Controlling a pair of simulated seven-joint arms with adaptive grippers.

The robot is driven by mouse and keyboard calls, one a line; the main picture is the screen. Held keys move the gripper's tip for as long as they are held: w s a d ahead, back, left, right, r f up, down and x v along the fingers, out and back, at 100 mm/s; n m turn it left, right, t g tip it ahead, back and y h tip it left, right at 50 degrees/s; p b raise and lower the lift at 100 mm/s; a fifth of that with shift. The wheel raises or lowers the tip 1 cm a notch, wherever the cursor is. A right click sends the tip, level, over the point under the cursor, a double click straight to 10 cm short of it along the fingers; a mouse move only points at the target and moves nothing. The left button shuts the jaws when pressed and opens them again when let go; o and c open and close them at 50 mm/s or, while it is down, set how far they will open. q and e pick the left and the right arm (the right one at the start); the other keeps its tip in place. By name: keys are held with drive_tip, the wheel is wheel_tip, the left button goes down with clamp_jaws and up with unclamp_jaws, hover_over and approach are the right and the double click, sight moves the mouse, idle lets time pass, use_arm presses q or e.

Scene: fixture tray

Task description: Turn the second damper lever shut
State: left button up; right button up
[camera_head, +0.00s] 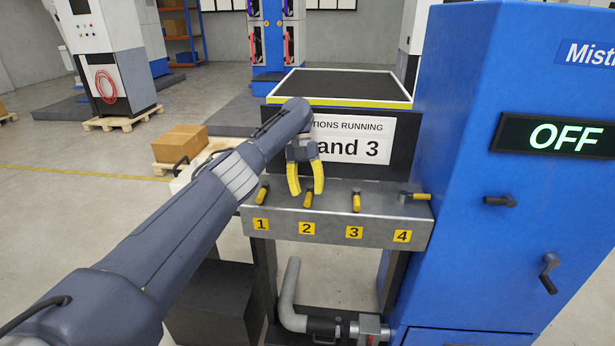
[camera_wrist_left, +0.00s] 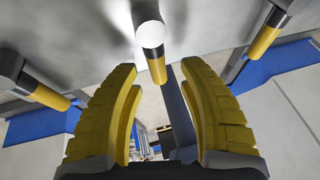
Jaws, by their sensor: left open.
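A grey metal panel (camera_head: 333,233) carries a row of levers with yellow grips, over number plates 1 to 4. The second lever (camera_head: 308,200) stands above plate 2 (camera_head: 307,228), its yellow end towards the front. My left gripper (camera_head: 306,191) is open, its yellow fingers just above and around the second lever in the head view. In the left wrist view a lever with a round white-lit hub (camera_wrist_left: 151,35) and yellow grip (camera_wrist_left: 157,70) shows between the open fingers (camera_wrist_left: 162,95), with a gap on both sides. I cannot tell whether either finger touches it. My right gripper is not in view.
The first lever (camera_head: 262,190) and third lever (camera_head: 356,201) flank it, pointing frontward; the fourth lever (camera_head: 415,196) points right. A partly hidden sign (camera_head: 352,140) ends in "and 3". The blue cabinet (camera_head: 470,140) at right has an OFF display (camera_head: 553,135) and black handles.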

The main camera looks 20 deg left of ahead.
sight(308, 195)
use_arm(q)
drive_tip(key=shift+r, duration=3.95)
